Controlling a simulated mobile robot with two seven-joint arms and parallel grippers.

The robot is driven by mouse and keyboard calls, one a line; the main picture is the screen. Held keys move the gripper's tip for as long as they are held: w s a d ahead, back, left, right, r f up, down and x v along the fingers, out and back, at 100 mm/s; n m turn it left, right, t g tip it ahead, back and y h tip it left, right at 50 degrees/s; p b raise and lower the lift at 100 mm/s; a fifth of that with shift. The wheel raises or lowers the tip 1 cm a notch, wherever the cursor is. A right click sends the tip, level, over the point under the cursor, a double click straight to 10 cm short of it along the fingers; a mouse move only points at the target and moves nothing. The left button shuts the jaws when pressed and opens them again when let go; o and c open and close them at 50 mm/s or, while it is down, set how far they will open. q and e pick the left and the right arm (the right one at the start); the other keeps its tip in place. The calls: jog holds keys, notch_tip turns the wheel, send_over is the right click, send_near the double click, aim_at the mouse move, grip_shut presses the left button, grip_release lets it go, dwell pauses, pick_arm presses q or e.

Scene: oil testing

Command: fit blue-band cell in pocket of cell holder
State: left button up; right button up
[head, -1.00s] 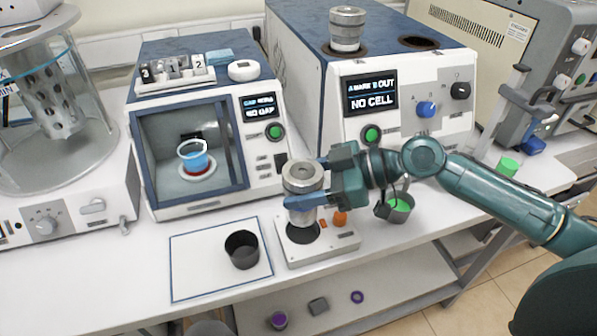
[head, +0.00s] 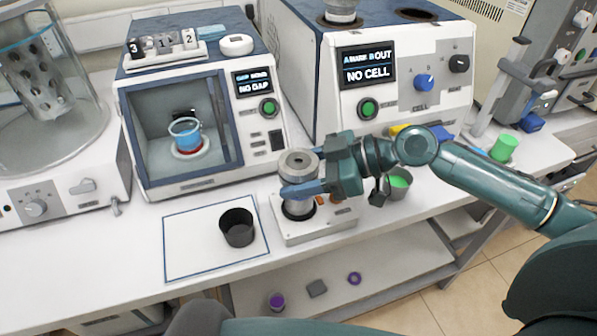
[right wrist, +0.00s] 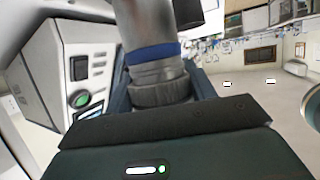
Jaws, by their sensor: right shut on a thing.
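The blue-band cell (head: 298,165) is a grey metal cylinder with a ringed top. My right gripper (head: 304,180) is shut on it from the right. Its blue band (right wrist: 153,54) shows in the right wrist view. The cell holder (head: 322,227) is a white block on the bench with a round dark pocket (head: 298,214). The cell stands about upright over the pocket, its lower end at or inside the rim. I cannot tell if it touches the bottom. My left gripper is out of view.
A dark cup (head: 238,228) stands on the blue-edged white mat (head: 190,262) left of the holder. A grey cup with green contents (head: 398,183) is close to my right gripper. Instruments with screens line the back. A lower shelf holds small purple parts.

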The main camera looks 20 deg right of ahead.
jog(key=shift+r, duration=0.1)
dwell(0.7)
jog(key=shift+f+b, duration=0.2)
jog(key=shift+b, duration=0.25)
jog(key=shift+f+b, duration=0.6)
jog(key=shift+f, duration=0.1)
jog(key=shift+f+b, duration=0.6)
jog(key=shift+b, duration=0.1)
jog(key=o, duration=1)
jog(key=shift+o, duration=1)
